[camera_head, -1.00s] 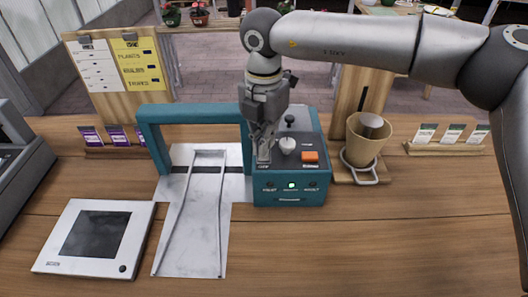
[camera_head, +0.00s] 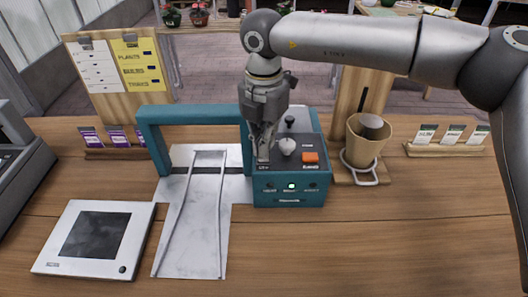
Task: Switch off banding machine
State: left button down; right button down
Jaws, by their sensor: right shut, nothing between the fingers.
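The teal banding machine (camera_head: 289,197) stands on the wooden counter, its teal arch (camera_head: 190,114) reaching left over a pale metal bed (camera_head: 193,230). Its top panel carries a white knob (camera_head: 287,146), an orange button (camera_head: 310,157) and a dark knob at the back (camera_head: 290,121). A green light (camera_head: 291,186) glows on its front, between two dark indicators. My right gripper (camera_head: 263,158) points down, shut and empty, with its tips at the left part of the top panel, left of the white knob. The fingers hide what lies beneath them; contact cannot be told. My left gripper is not in view.
A white device with a dark screen (camera_head: 95,238) lies at the left front. A tan cup (camera_head: 363,143) in a holder stands right of the machine. Card racks stand at left (camera_head: 112,153) and right (camera_head: 445,150). The front right counter is clear.

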jog(key=shift+f+b, duration=1.15)
jog(key=shift+f, duration=0.15)
dwell(0.5)
jog(key=shift+s, duration=0.1)
jog(key=shift+r+p, duration=0.45)
jog(key=shift+r, duration=0.45)
jog(key=shift+r+p, duration=1.1)
jog(key=shift+r, duration=1.55)
